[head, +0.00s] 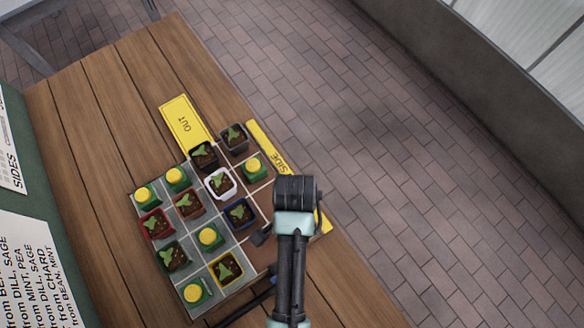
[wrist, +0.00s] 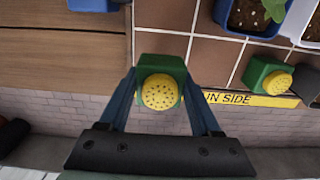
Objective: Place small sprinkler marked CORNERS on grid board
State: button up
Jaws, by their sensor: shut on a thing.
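My gripper (wrist: 162,95) is shut on a small sprinkler (wrist: 146,66), a green block with a round, dotted yellow head. No CORNERS marking is readable on it. In the wrist view it is at a corner square of the grid board (wrist: 180,17), beside the board's left edge. I cannot tell whether it touches the board. In the head view my arm hides the held sprinkler, and the grid board (head: 184,242) lies on the wooden table to the left of my arm.
Other green-and-yellow sprinklers (head: 208,236) and several potted seedlings (head: 220,184) fill much of the board. One sprinkler (wrist: 268,78) stands near the yellow side strip (wrist: 250,99). A yellow OUT sign (head: 185,122) lies beyond.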

jog(key=shift+f, duration=2.4)
jog(key=shift+f, duration=0.1)
jog(key=o, duration=1.2)
